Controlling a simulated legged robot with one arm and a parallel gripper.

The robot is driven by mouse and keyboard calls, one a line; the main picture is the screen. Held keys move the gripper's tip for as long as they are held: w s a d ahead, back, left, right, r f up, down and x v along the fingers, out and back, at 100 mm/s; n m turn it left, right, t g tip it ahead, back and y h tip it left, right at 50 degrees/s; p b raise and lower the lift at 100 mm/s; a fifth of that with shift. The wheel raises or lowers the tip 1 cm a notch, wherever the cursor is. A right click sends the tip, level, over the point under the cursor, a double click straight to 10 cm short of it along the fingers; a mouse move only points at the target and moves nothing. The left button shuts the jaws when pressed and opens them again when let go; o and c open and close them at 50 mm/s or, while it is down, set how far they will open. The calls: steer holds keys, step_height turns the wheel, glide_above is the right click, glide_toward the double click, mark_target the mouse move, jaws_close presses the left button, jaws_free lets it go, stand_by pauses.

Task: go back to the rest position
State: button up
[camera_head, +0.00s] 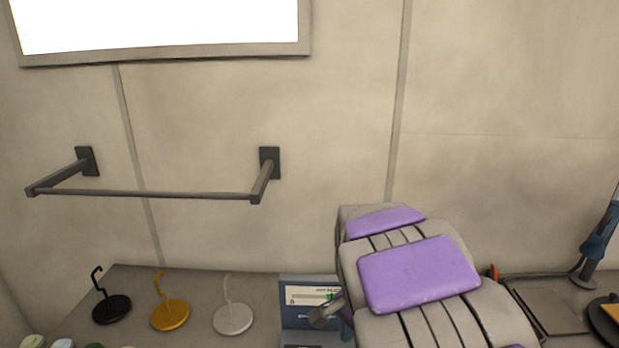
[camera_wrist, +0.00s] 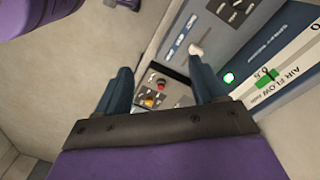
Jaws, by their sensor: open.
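My gripper (camera_wrist: 160,66) shows in the wrist view with its two dark blue fingers spread apart and nothing between them. Its fingers point toward a control panel (camera_wrist: 180,45) with a pale lever tip, and a small box with red and orange buttons (camera_wrist: 158,90) shows between the fingers. In the head view my purple and grey arm reaches forward over the table at the right of centre and hides part of what lies beyond it. I cannot make out the fingertips clearly there.
An air flow panel (camera_head: 309,292) stands on the table just left of my arm. Black (camera_head: 112,309), gold (camera_head: 170,314) and white (camera_head: 233,318) hook stands are to its left. A wall rail (camera_head: 145,194) juts out above them. A blue tool (camera_head: 599,240) stands at the right.

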steer(key=s+d+f+n+b, duration=0.1)
steer(key=s+n, duration=0.4)
steer(key=s, duration=0.8)
steer(key=s+d+f+n+g+b, duration=0.1)
steer(key=s+n, duration=0.4)
steer(key=s, duration=0.9)
steer(key=shift+d+f+n+y+b, duration=0.35)
steer(key=shift+d+f+b, duration=0.35)
steer(key=shift+d, duration=0.35)
